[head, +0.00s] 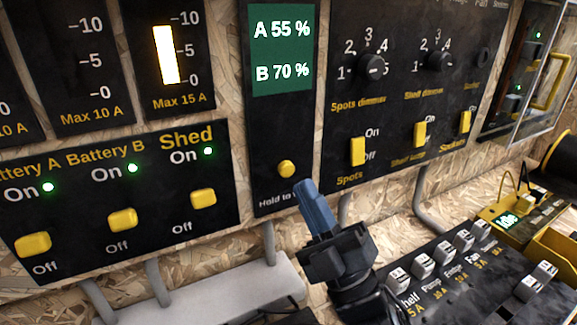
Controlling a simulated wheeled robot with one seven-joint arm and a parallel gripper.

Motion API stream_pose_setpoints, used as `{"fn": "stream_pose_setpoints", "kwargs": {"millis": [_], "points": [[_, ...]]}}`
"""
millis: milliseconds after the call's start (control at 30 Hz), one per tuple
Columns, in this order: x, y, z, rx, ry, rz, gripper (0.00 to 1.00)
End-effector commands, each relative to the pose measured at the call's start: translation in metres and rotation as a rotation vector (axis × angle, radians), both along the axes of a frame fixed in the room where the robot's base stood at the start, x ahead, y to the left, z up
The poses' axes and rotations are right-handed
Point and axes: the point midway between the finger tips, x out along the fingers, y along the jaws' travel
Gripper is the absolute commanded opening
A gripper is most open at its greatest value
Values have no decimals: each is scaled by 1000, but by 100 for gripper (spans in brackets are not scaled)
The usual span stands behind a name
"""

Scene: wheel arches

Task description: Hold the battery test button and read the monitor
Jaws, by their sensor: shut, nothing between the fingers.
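The battery test button (286,169) is a round yellow knob low on the narrow black monitor panel, above a partly hidden label reading "Hold to". The monitor screen (281,50) above it is green and lit, and reads A 55 % and B 70 %. My gripper (308,190) is shut and empty, with blue fingers pointing up and toward the panel. Its fingertips appear just below and right of the button and cover part of the label. I cannot tell whether they touch the panel; the button is in full view.
Left is a switch panel (120,245) with Battery A, Battery B and Shed switches and green lights. Right is a panel with dimmers (371,66) and yellow switches (358,151). A fuse board (470,270) lies at lower right, near a yellow device (507,219) reading Idle. Grey conduits run below.

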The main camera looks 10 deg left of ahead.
Motion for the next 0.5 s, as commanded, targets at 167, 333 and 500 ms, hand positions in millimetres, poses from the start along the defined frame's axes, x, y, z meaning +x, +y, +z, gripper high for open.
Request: {"fn": "stream_pose_setpoints", "kwargs": {"millis": [167, 333, 500], "points": [[-14, -9, 1, -1, 2, -1, 0], [-22, -15, 0, -1, 0, 0, 0], [-23, -15, 0, -1, 0, 1, 0]]}}
